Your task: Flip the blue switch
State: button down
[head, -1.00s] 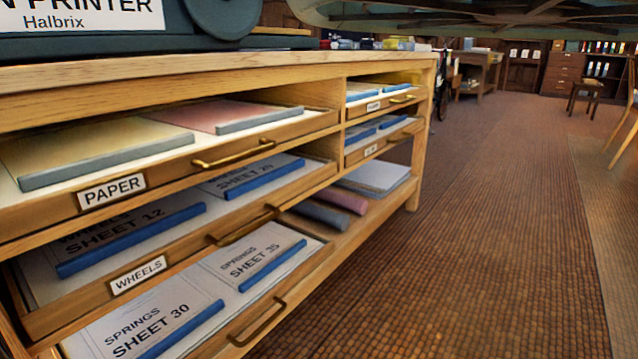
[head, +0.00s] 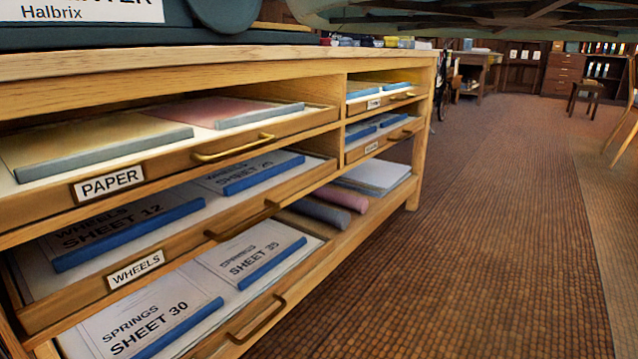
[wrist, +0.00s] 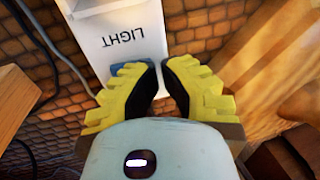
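In the wrist view, a white box marked LIGHT (wrist: 130,22) shows with its lettering upside down. A blue switch (wrist: 117,69) sits at its lower end, partly hidden behind the left finger. My gripper (wrist: 159,66) is in front of it, with yellow and black fingers drawn together at the tips. Only a thin gap shows there, and nothing is between the fingers. The left fingertip overlaps the switch in the picture; I cannot tell whether it touches. The head view shows neither the switch nor my gripper.
In the wrist view, the box is on a brick-patterned surface, with a cable (wrist: 55,45) and wood at the left and more wood (wrist: 260,70) at the right. In the head view, a wooden drawer cabinet (head: 225,65) fills the left; open floor (head: 480,210) lies to the right.

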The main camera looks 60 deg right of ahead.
jog(key=shift+f, duration=0.25)
jog(key=shift+r, duration=0.1)
jog(key=p+v, duration=0.3)
jog(key=a+p+v, duration=0.1)
jog(key=p+v, duration=0.2)
jog(key=shift+a+r+p, duration=0.1)
jog(key=shift+r+p, duration=0.25)
jog(key=shift+r, duration=0.2)
